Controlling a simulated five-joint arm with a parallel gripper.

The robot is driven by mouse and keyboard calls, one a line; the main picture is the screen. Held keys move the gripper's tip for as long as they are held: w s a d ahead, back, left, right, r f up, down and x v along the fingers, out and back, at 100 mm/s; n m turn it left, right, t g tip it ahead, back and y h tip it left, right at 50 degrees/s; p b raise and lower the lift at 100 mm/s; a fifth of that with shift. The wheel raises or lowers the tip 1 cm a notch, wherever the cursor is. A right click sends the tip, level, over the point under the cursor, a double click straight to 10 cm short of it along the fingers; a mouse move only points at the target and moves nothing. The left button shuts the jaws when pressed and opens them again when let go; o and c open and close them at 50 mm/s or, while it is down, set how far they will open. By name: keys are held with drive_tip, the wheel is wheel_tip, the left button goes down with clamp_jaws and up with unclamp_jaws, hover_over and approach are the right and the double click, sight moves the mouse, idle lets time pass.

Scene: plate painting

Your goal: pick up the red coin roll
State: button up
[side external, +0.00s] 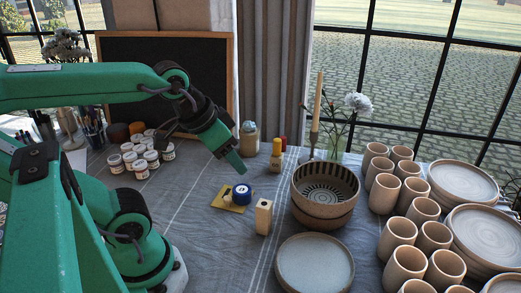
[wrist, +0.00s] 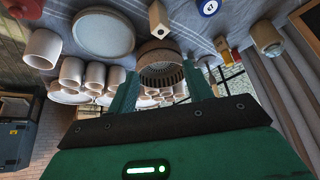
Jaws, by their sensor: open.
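In the wrist view, a small red and yellow shape (wrist: 222,45) shows right of the fingers, too small to tell apart. My gripper (side external: 238,166) is above the table, left of the bottle and apart from it. In the wrist view my gripper (wrist: 161,88) has its fingers spread, with nothing held between them.
A pale wooden block (side external: 263,217) stands in front. Stacked bowls (side external: 324,215), a plate (side external: 315,265) and several cups (side external: 404,265) fill the right. Paint jars (side external: 141,168) stand left. A candlestick (side external: 314,140) stands behind.

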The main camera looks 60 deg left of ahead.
drive_tip(key=w+a+r+n+g, duration=0.1)
drive_tip(key=w+a+r, duration=0.2)
drive_tip(key=w, duration=0.4)
drive_tip(key=w+a+r+n, duration=0.2)
drive_tip(key=w+a+r, duration=0.1)
drive_tip(key=w, duration=0.3)
drive_tip(key=n+g, duration=0.4)
drive_tip(key=n, duration=0.2)
hover_over(283, 137)
wheel_tip(283, 137, down, 22)
drive_tip(key=shift+s+r, duration=0.1)
drive_tip(key=shift+f+g, duration=0.3)
drive_tip(key=shift+f, duration=0.05)
drive_tip(key=shift+f, duration=1.3)
